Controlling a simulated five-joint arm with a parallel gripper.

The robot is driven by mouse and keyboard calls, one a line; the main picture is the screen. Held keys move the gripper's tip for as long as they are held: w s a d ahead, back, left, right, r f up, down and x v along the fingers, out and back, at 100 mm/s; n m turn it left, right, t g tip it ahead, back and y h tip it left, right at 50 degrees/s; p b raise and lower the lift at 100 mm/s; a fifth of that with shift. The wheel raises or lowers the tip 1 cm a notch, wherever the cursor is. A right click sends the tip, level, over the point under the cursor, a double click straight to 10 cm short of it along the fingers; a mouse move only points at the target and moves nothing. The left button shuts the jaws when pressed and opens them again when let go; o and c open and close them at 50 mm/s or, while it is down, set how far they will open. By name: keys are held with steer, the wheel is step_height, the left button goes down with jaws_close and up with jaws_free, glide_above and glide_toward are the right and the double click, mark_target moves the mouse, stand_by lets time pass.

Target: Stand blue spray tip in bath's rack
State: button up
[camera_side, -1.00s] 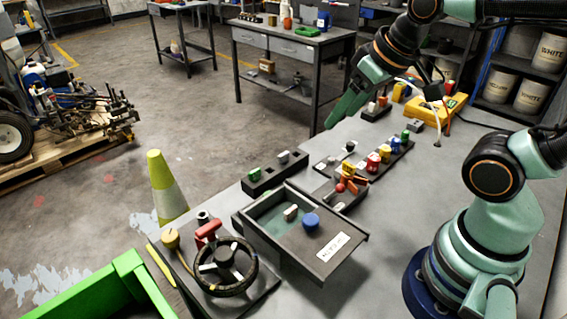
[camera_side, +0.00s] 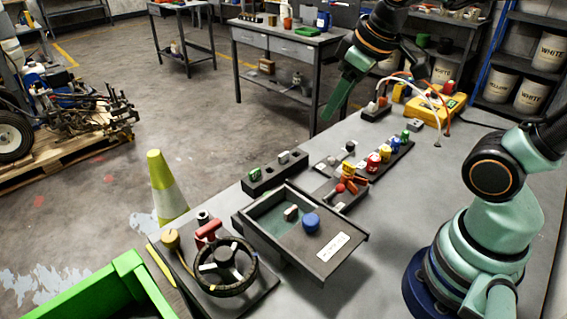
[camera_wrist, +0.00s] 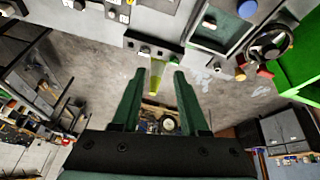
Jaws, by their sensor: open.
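The small blue piece that looks like the spray tip (camera_side: 385,153) stands in a row of coloured pieces on a long dark holder (camera_side: 366,178), between yellow and green ones. The bath (camera_side: 265,218) is an open dark box with greenish liquid, also seen in the wrist view (camera_wrist: 203,42). A light grey piece (camera_side: 291,212) shows inside it; I cannot make out the rack's slots. A larger round blue piece (camera_side: 311,222) sits on the bath's flat labelled part. My gripper (camera_side: 328,117) is raised beyond the table's far edge, open and empty, with both fingers spread in the wrist view (camera_wrist: 154,78).
A dark block (camera_side: 262,188) with green and grey pieces stands beside the bath. A black handwheel (camera_side: 226,267) is at the front left. A yellow device (camera_side: 436,109) with cables lies at the back right. The grey tabletop right of the bath is clear.

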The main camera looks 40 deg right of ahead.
steer(key=w+d+f+n+g, duration=0.2)
steer(key=w+n, duration=0.6)
steer(key=w, duration=0.1)
steer(key=n+g, duration=0.3)
steer(key=n, duration=0.5)
glide_above(283, 154)
step_height(283, 154, down, 9)
steer(key=shift+d+f, duration=0.1)
steer(key=shift+f, duration=5)
jaws_close()
steer(key=shift+r, duration=0.7)
steer(key=shift+r, duration=2.45)
